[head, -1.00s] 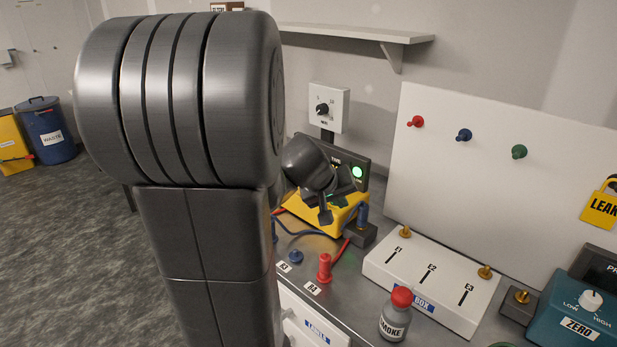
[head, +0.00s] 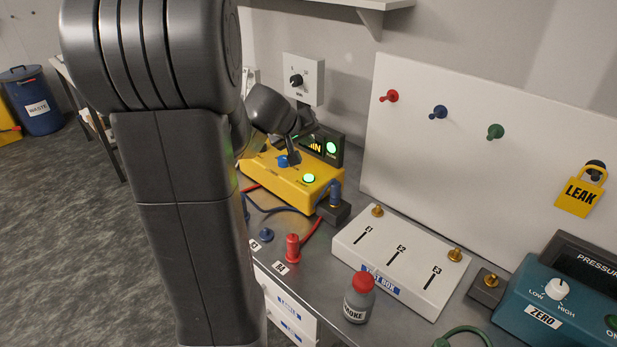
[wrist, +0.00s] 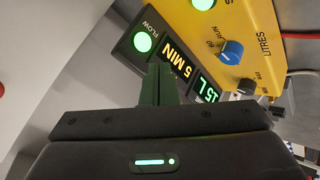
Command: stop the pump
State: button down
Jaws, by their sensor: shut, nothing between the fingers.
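A yellow box (head: 262,170) stands at the back left of the bench, with a blue knob (head: 283,161) and a lit green button (head: 309,178) on top. No pump name is readable on it. In the wrist view the yellow box (wrist: 262,50) shows LITRES and RUN marks, the blue knob (wrist: 232,51) and a glowing green button (wrist: 204,3). A dark display (wrist: 170,60) beside it reads 5 MIN and 15 L, with a green FLOW lamp (wrist: 142,42). My gripper (head: 294,157) is shut and empty, above the box near the knob. Its fingers also show in the wrist view (wrist: 160,72).
A wall box (head: 304,78) with a dial is behind. A white panel (head: 490,180) rises at the back right.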

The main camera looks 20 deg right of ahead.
jog(key=b, duration=0.5)
send_over(307, 179)
notch_tip(307, 179, down, 7)
jog(key=shift+r, duration=0.1)
jog(key=shift+f+b, duration=0.8)
jog(key=shift+b, duration=0.3)
jog(key=shift+f, duration=0.15)
dwell(0.7)
jog(key=shift+f+b, duration=0.3)
jog(key=shift+b, duration=0.35)
jog(key=shift+f+b, duration=0.35)
jog(key=shift+b, duration=0.2)
dwell(0.4)
jog(key=shift+r+p, duration=0.5)
jog(key=shift+r, duration=0.35)
jog(key=shift+r+p, duration=1.85)
jog(key=shift+r, duration=0.65)
